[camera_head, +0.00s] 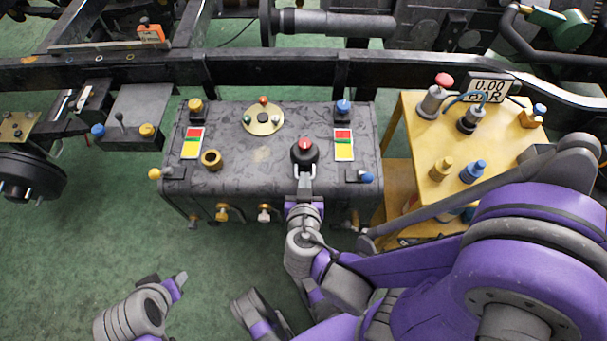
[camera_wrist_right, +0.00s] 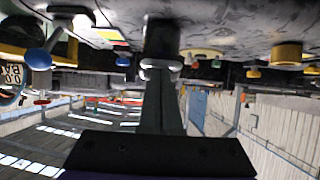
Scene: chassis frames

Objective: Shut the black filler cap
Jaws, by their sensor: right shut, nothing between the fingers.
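The black filler cap (camera_head: 304,154) has a red top and stands at the front middle of the dark mottled tank (camera_head: 270,165). In the right wrist view, which looks upside down, the cap (camera_wrist_right: 162,38) shows as a dark cylinder just beyond the fingers. My right gripper (camera_head: 305,181) is shut and empty, its tips at the near side of the cap; I cannot tell whether they touch it. Pale metal shows beside the tips. Whether the cap is fully seated is hard to tell. My left gripper (camera_head: 178,284) is low at the left, away from the tank; its jaw opening is unclear.
A yellow cart (camera_head: 408,143) with a gauge reading 0.00 BAR (camera_head: 490,88) is close on the right. A black chassis rail (camera_head: 300,70) runs behind. Green floor lies open at left.

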